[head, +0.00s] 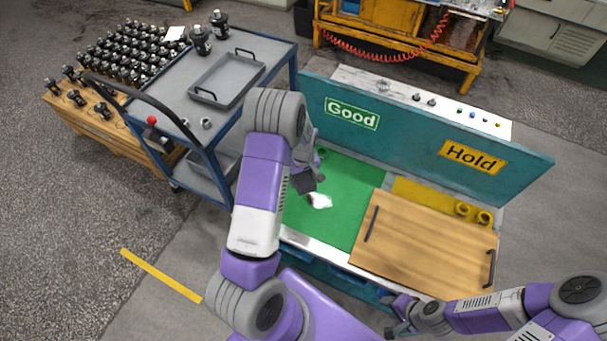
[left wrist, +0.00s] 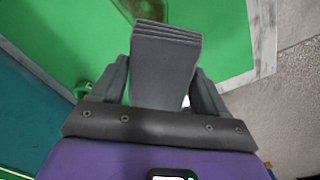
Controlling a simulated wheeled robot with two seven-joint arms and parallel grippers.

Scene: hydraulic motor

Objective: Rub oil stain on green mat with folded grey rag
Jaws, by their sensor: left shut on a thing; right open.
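The green mat (head: 350,172) lies on the bench below the "Good" sign. My left gripper (head: 303,176) is low over its left part, shut on the folded grey rag (left wrist: 165,65). The rag sticks out between the fingers, its layered end facing the mat; I cannot tell whether it touches. A brownish oil stain (left wrist: 150,8) shows at the top edge of the left wrist view, beyond the rag, partly cut off. A white patch (head: 320,201) shows beside the gripper in the head view. My right gripper (head: 397,314) is open and empty, at the bench's front edge.
A wooden board (head: 430,245) with dark handles covers the bench right of the mat. A teal back panel (head: 405,135) stands behind. A small green fitting (left wrist: 83,89) is on the mat. A blue-framed cart (head: 270,72) with a tray stands at the left.

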